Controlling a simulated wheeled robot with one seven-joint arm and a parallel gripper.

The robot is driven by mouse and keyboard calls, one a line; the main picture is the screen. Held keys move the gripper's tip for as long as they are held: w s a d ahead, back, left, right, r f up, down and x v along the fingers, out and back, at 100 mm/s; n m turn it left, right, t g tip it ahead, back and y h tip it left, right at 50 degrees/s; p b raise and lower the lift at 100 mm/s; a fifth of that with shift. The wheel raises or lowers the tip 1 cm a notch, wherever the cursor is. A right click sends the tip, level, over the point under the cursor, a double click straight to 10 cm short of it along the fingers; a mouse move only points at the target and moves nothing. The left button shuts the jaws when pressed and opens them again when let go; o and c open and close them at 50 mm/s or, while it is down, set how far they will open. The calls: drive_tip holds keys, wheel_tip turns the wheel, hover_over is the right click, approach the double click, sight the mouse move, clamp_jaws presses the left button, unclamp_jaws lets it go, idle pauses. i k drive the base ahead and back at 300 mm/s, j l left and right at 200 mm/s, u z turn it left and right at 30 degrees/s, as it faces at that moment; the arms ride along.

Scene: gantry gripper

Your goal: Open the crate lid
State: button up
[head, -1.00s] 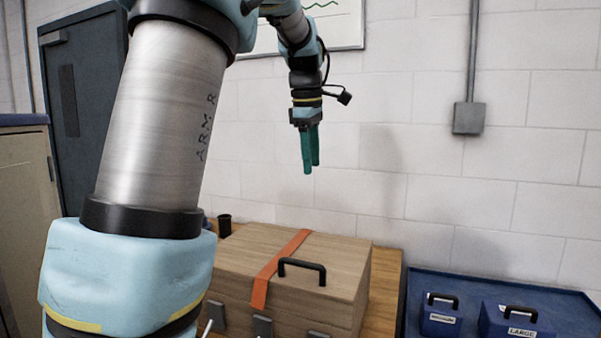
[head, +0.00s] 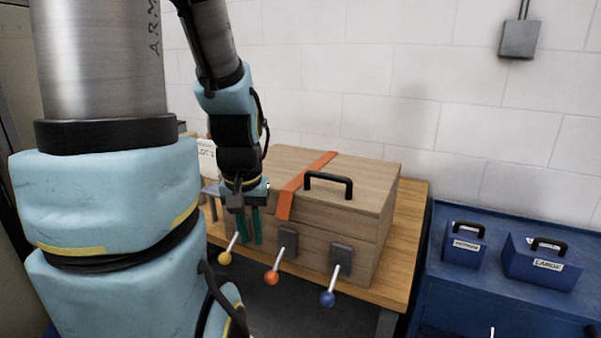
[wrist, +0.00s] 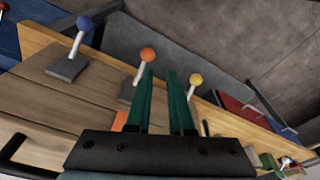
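The wooden crate (head: 350,228) stands on a wooden bench with its lid (head: 365,185) shut. An orange strap (head: 300,190) crosses the lid, and a black handle (head: 328,184) is on top. Three levers stick out at the front, with a yellow knob (head: 225,258), an orange knob (head: 272,278) and a blue knob (head: 327,299). My gripper (head: 249,242) points down before the crate's left front, close to the yellow-knob lever. Its teal fingers are apart with nothing between them. In the wrist view the fingertips (wrist: 160,72) lie between the orange knob (wrist: 148,55) and yellow knob (wrist: 195,80).
A blue cabinet (head: 480,300) at the right bears two blue boxes with handles, a small one (head: 465,242) and one marked LARGE (head: 542,262). A white wall is behind. A labelled sign (head: 207,153) stands left of the crate, partly behind my arm.

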sight(352, 197)
drive_tip(key=k+l+u, duration=0.1)
drive_tip(key=u, duration=1.3)
drive_tip(key=k+l+u, duration=0.1)
drive_tip(key=k, duration=0.5)
